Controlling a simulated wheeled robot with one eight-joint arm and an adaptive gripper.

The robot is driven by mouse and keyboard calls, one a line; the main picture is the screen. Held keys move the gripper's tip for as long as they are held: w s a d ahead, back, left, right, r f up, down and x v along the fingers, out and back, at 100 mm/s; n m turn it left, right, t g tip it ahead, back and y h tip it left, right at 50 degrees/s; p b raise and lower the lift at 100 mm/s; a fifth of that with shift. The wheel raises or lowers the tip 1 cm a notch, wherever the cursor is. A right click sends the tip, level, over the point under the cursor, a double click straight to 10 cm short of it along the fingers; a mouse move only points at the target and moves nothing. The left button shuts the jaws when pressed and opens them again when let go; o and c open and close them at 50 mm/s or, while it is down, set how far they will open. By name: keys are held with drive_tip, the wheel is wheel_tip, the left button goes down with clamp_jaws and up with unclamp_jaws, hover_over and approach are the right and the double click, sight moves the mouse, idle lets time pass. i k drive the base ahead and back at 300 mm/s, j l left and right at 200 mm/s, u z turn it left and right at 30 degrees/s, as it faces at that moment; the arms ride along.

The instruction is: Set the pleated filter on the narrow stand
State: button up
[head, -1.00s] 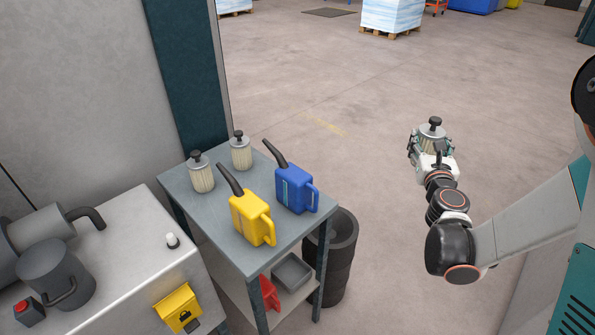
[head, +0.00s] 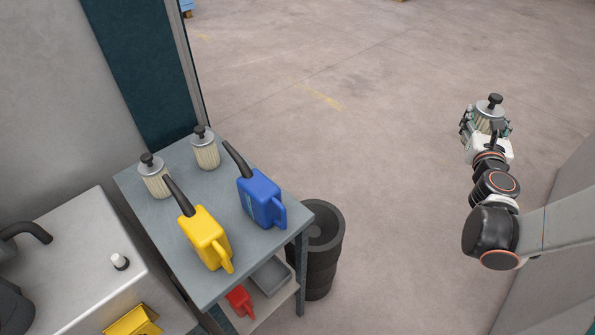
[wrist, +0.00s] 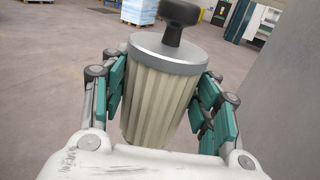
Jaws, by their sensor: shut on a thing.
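My gripper (head: 487,128) is shut on a pleated filter (head: 490,108), a cream pleated cylinder with a grey metal cap and a black knob on top. In the wrist view the filter (wrist: 160,98) stands roughly upright, a little tilted, between the green finger pads (wrist: 162,105). The gripper holds it out over open floor on the right, well apart from the table. Two similar pleated filters stand at the back of the grey table, one at the left (head: 154,178) and one beside it (head: 206,150). I cannot make out the narrow stand for certain in these views.
The grey table (head: 170,240) also carries a yellow can (head: 206,240) and a blue can (head: 258,200). A red object (head: 239,302) and a grey bin (head: 271,276) are on its lower shelf. The floor between table and arm is clear.

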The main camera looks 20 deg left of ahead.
sight(206, 198)
drive_tip(key=i+u, duration=0.25)
drive_tip(key=u, duration=0.2)
drive_tip(key=i+l+u, duration=0.15)
drive_tip(key=u, duration=0.3)
drive_tip(key=i+l+u, duration=0.2)
drive_tip(key=u, duration=0.25)
drive_tip(key=i+l+u, duration=0.1)
drive_tip(key=l+u, duration=0.35)
drive_tip(key=i+l+u, duration=0.1)
drive_tip(key=u, duration=0.35)
drive_tip(key=l, duration=0.1)
